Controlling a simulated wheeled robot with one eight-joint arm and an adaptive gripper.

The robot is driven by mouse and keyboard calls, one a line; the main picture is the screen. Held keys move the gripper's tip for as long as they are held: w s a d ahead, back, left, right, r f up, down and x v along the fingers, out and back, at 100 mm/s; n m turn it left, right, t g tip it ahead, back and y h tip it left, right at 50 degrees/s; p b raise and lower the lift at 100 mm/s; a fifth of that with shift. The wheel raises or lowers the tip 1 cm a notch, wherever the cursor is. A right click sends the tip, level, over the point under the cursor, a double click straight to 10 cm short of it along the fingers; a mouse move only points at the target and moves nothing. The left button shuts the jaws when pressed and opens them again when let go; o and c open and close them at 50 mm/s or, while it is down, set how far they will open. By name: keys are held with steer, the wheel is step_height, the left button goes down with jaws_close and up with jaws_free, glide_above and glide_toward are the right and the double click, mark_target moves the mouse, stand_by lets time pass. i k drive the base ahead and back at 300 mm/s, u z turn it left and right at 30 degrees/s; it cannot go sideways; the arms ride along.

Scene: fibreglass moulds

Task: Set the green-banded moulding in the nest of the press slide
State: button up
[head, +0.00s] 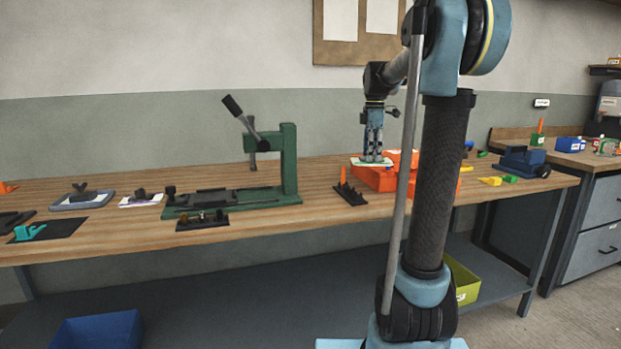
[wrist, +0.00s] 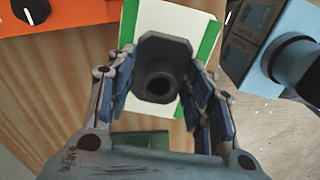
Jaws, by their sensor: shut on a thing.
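The green-banded moulding, a white plate with green side strips and a dark central knob, fills the middle of the wrist view (wrist: 172,25). My gripper (wrist: 163,85) is shut on its dark knob, with a finger on either side. In the head view my gripper (head: 373,140) points down, with the pale plate of the moulding (head: 373,162) under it, beside the orange boxes. The green press (head: 290,165) stands to the left on the bench. Its slide (head: 215,197) extends left from the column, with a dark nest area whose details are too small to tell.
Orange boxes (head: 370,180) are near my gripper. A black rack with orange pegs (head: 347,192) and a dark block with small knobs (head: 202,221) stand near the bench front. Another knobbed plate (head: 140,199) lies left of the press. A blue vise (head: 522,160) stands right.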

mark_target(211, 197)
steer(key=k, duration=1.65)
steer(key=u, duration=1.2)
steer(key=i, duration=1.75)
steer(key=z, duration=0.6)
